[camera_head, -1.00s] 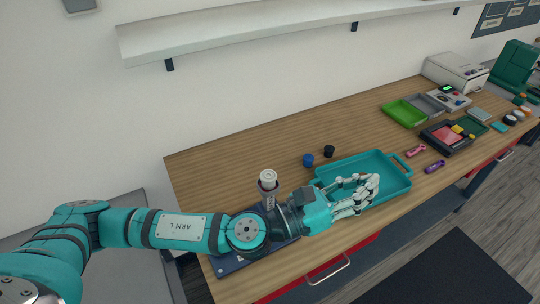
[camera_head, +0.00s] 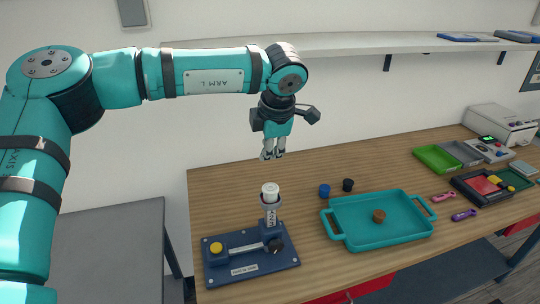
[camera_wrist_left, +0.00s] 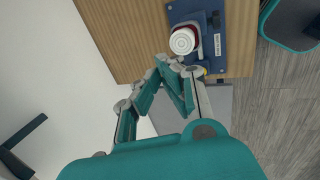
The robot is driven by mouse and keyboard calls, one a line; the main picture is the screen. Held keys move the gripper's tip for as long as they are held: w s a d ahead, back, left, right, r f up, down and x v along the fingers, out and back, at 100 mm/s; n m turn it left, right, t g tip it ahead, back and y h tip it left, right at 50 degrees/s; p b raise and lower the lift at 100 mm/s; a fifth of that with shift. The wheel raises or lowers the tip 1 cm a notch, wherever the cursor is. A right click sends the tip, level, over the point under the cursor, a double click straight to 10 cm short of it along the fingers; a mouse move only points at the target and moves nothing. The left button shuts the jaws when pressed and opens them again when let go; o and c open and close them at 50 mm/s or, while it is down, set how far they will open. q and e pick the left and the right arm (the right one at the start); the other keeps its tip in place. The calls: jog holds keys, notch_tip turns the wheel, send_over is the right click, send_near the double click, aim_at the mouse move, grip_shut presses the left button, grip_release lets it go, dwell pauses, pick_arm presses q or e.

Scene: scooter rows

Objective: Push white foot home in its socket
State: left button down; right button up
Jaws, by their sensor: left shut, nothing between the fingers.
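The white foot (camera_head: 270,189) stands upright at the top of a post with a dark collar, the socket (camera_head: 271,201), on a blue fixture base (camera_head: 250,262). In the left wrist view the white foot (camera_wrist_left: 182,41) shows from above as a round white cap, just beyond the fingertips. My left gripper (camera_head: 272,154) points down, shut and empty, above the white foot with a gap between them. In the left wrist view its fingers (camera_wrist_left: 178,62) lie close together. How deep the foot sits in the socket is hard to tell. My right gripper is not in view.
A teal tray (camera_head: 375,243) with a brown round piece (camera_head: 379,216) stands right of the fixture. A blue cap (camera_head: 324,190) and a black cap (camera_head: 347,185) stand behind it. A shelf (camera_head: 390,49) runs along the wall above the table.

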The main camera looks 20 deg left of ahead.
aim_at(270, 187)
pick_arm(q)
notch_tip(270, 187, down, 5)
jog(key=shift+d+f+b, duration=0.1)
jog(key=shift+d+b, duration=0.05)
jog(key=shift+b, duration=1.1)
jog(key=shift+f, duration=0.45)
jog(key=shift+w, duration=0.1)
jog(key=shift+f, duration=0.15)
jog(key=shift+f+b, duration=0.35)
jog(key=shift+b, duration=0.25)
jog(key=shift+f+b, duration=0.5)
jog(key=shift+f+b, duration=0.85)
jog(key=shift+r, duration=0.15)
